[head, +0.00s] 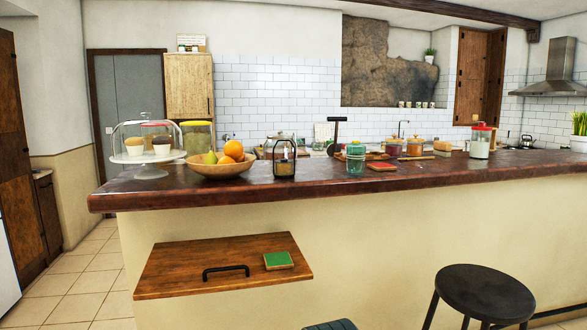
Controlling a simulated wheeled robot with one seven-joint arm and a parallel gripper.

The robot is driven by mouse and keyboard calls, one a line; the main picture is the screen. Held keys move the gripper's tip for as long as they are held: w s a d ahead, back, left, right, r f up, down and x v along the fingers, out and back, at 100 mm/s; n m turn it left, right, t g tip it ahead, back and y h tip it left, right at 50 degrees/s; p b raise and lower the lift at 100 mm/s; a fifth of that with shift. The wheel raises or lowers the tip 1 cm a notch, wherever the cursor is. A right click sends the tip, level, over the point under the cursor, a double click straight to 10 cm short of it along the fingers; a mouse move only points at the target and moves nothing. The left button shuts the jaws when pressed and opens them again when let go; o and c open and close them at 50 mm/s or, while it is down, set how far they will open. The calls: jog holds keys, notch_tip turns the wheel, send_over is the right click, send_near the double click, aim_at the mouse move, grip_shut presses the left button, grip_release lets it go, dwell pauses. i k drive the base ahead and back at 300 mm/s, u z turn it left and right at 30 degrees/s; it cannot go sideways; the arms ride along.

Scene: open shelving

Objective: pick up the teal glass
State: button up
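The teal glass (355,160) stands upright on the dark wooden countertop (440,172), near the middle of the head view and close to the front edge. It is small, clear and teal-tinted, and looks like a tumbler. A reddish square block or coaster (381,166) lies just right of it. A dark-framed lantern-like jar (284,158) stands to its left, with a gap between them. My gripper is not in view.
A wooden fruit bowl (222,169) and a domed cake stand (150,171) are on the counter's left. A red-lidded jar (481,142) stands right. Below are a wooden panel (180,265) with a green block (278,260) and a black stool (484,292).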

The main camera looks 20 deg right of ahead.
aim_at(355, 153)
jog(key=u, duration=0.25)
jog(key=k, duration=0.45)
jog(key=z, duration=0.75)
jog(key=i, duration=0.65)
jog(key=z, duration=0.6)
jog(key=i, duration=0.7)
jog(key=u, duration=0.35)
